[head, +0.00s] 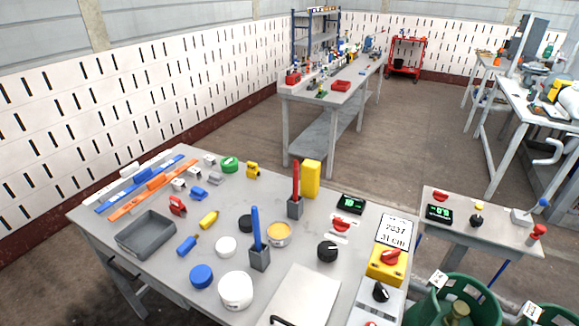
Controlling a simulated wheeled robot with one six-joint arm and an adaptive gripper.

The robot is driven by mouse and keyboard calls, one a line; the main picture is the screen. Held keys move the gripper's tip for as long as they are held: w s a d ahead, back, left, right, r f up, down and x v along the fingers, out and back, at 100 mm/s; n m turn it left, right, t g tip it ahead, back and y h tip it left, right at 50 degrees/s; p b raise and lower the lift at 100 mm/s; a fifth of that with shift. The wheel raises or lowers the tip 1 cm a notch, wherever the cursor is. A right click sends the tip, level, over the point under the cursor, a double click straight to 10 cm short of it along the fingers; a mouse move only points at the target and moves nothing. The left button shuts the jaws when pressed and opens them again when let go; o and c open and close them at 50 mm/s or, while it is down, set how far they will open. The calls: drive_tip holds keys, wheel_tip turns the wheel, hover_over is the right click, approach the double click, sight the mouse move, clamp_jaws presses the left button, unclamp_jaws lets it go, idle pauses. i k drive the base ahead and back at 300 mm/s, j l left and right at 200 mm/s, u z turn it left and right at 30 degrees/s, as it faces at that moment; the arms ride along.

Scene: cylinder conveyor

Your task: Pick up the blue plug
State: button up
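Several blue things lie on the grey table (141,197), and I cannot tell for certain which is the plug. One small blue piece (187,245), longish with a narrower end, lies right of the grey tray, just below and left of a similar yellow piece (209,219). A smaller blue block (198,193) lies farther back, near the white blocks. A round blue cap (201,276) sits nearer the front. None of these is covered. My gripper is not in view.
A grey open tray (146,251) stands at the left. A tall blue handle (256,229) and a red handle (296,181) stand upright in grey blocks. White round jars (236,290), a yellow box (311,179) and a control panel (387,264) are right of the blue pieces.

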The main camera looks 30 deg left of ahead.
sight(190, 242)
drive_tip(key=u, duration=1.45)
drive_tip(key=z, duration=1.9)
drive_tip(key=u, duration=1.45)
drive_tip(key=j+u, duration=0.1)
drive_tip(key=j, duration=1.6)
